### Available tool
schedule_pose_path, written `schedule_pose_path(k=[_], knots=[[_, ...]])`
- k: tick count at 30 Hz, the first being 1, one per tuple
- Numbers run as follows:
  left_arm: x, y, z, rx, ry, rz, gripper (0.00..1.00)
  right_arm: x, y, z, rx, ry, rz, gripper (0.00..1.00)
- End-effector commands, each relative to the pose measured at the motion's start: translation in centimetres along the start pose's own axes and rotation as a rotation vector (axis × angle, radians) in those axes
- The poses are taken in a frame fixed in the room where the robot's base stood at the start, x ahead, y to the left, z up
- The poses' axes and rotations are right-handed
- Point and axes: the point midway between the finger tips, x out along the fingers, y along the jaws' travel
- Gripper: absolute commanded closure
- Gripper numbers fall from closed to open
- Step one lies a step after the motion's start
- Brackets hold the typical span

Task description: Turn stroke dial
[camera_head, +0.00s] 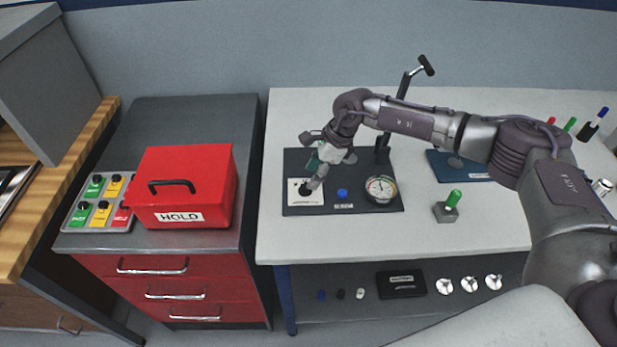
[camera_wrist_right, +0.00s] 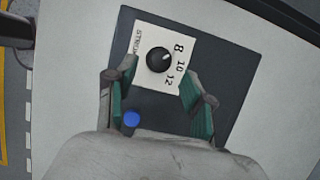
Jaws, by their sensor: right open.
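The stroke dial is a round black knob (camera_wrist_right: 159,60) on a white plate (camera_wrist_right: 140,42) marked STROKE, 8, 10 and 12, seen in the right wrist view. In the head view the knob (camera_head: 305,188) sits at the left of a dark panel (camera_head: 300,208), partly behind my gripper. My right gripper (camera_wrist_right: 155,88) is open, its two green-padded fingers apart, with the knob beyond the fingertips and between their lines. In the head view the right gripper (camera_head: 316,176) hangs close over the plate. Whether it touches the knob cannot be told. My left gripper is not in view.
A blue button (camera_head: 342,193) and a round gauge (camera_head: 381,188) sit on the same panel. A lever press column (camera_head: 383,145) stands behind them. A red HOLD box (camera_head: 190,180) is on the cabinet at left. A block with a green handle (camera_head: 447,210) stands right.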

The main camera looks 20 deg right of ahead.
Motion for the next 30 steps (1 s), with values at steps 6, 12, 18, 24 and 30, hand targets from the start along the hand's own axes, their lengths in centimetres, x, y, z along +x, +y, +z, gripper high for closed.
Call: schedule_pose_path(k=[6, 12, 18, 24, 30], knots=[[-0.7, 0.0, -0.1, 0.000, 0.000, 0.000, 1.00, 2.9, 0.0, 0.1, 0.000, -0.001, 0.001, 0.47], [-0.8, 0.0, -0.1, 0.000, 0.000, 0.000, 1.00, 3.7, 0.0, 0.0, 0.000, 0.000, 0.000, 0.47], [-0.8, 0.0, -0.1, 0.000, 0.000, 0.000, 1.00, 3.7, 0.0, 0.0, 0.000, -0.001, 0.000, 0.47], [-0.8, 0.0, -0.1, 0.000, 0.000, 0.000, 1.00, 3.7, 0.0, 0.0, 0.000, -0.001, 0.000, 0.79], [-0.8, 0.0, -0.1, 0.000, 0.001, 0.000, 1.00, 3.7, 0.0, 0.0, 0.000, -0.001, 0.001, 1.00]])
